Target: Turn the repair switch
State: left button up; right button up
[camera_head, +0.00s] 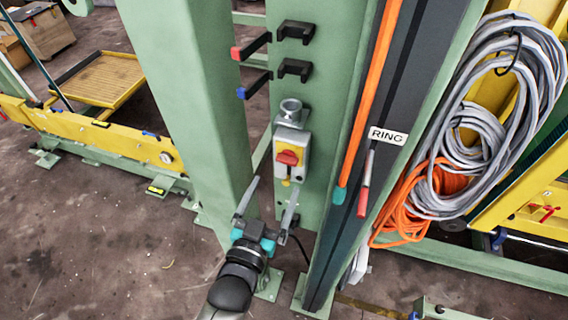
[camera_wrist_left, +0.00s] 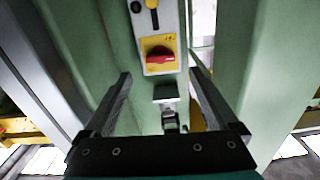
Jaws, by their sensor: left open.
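The repair switch is a red rotary knob (camera_head: 288,158) on a yellow plate, on a grey box (camera_head: 292,143) fixed to a green post. In the left wrist view the red knob (camera_wrist_left: 159,54) sits at the upper middle, lying roughly crosswise on its yellow plate. My left gripper (camera_head: 272,192) is open and empty, just below the switch box in the head view. In the left wrist view its two fingers (camera_wrist_left: 162,78) reach up on either side, with the knob ahead between them and apart from both. My right gripper is in neither view.
Green posts (camera_head: 195,100) stand close on the left of the switch. Black hooks (camera_head: 295,68) sit above it. A dark column with a "RING" label (camera_head: 388,136) and an orange pole (camera_head: 370,90) stand right. Grey cable coils (camera_head: 480,110) and orange cable (camera_head: 420,195) hang farther right.

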aim_at(285, 163)
pick_arm(q)
jog(key=x, duration=0.7)
jog(key=shift+w, duration=0.3)
